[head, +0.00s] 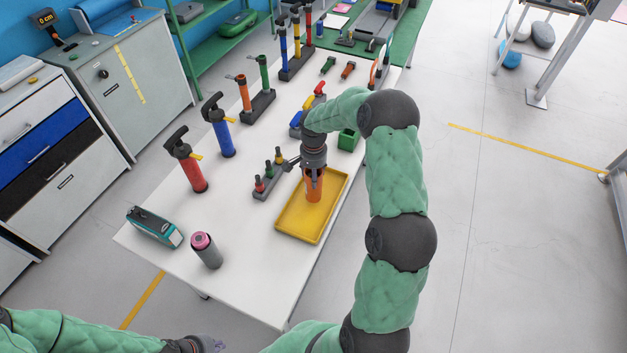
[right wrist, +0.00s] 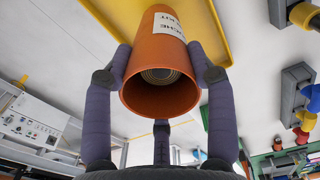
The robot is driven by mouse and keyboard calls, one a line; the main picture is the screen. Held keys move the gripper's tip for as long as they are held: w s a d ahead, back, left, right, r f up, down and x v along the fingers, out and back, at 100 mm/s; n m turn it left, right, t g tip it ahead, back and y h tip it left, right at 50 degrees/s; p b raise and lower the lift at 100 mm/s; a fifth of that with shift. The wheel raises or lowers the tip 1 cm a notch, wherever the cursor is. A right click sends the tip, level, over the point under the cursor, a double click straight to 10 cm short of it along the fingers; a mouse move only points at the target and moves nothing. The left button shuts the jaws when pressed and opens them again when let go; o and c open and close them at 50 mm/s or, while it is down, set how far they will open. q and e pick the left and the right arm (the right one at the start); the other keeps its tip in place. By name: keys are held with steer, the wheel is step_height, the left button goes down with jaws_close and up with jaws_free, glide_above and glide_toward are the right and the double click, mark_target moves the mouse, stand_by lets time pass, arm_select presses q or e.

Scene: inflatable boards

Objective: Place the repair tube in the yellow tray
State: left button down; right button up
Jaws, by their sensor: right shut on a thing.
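The repair tube, an orange cylinder (head: 314,190) with a white label, stands roughly upright over the yellow tray (head: 288,230) on the white table. Whether its lower end touches the tray floor I cannot tell. My right gripper (head: 314,170) is shut on the tube's upper part. In the right wrist view the purple fingers of the right gripper (right wrist: 162,85) press the tube (right wrist: 160,98) from both sides, its open end facing the camera, with the yellow tray (right wrist: 211,20) behind it. My left gripper (head: 210,344) is at the bottom edge, partly cut off, away from the table's objects.
A grey rack (head: 268,182) with small coloured pieces stands just left of the tray. A green bin (head: 348,140) is behind it. Red (head: 186,166) and blue (head: 220,132) hand pumps, a teal box (head: 153,228) and a pink-topped canister (head: 206,250) stand left.

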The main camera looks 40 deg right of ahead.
step_height(320, 180, down, 3)
steer(key=shift+f, duration=0.1)
steer(key=shift+f, duration=0.15)
steer(key=o, duration=1.5)
steer(key=shift+c, duration=0.2)
steer(key=shift+r, duration=0.35)
step_height(320, 180, up, 12)
steer(key=shift+f, duration=0.15)
